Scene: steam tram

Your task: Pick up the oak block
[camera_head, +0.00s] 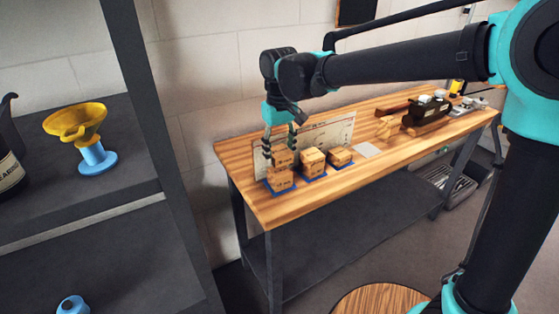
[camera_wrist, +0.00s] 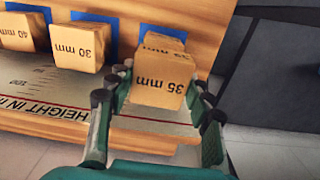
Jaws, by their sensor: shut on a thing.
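My gripper (camera_head: 279,142) is at the near left end of the wooden bench, with its fingers around a light wooden block (camera_head: 283,158). In the wrist view my gripper (camera_wrist: 155,105) is shut on this block (camera_wrist: 160,85), whose face reads "35 mm". In the head view another wooden block (camera_head: 280,180) shows directly below the held one, on a blue square. I cannot tell whether the two touch. No visible label says which block is oak.
Two more wooden blocks stand on blue squares to the right: one (camera_head: 313,162), labelled "30 mm" in the wrist view (camera_wrist: 80,47), and another (camera_head: 340,157). A height board (camera_head: 335,130) stands behind them. Dark tools (camera_head: 427,112) lie farther along the bench (camera_head: 375,160).

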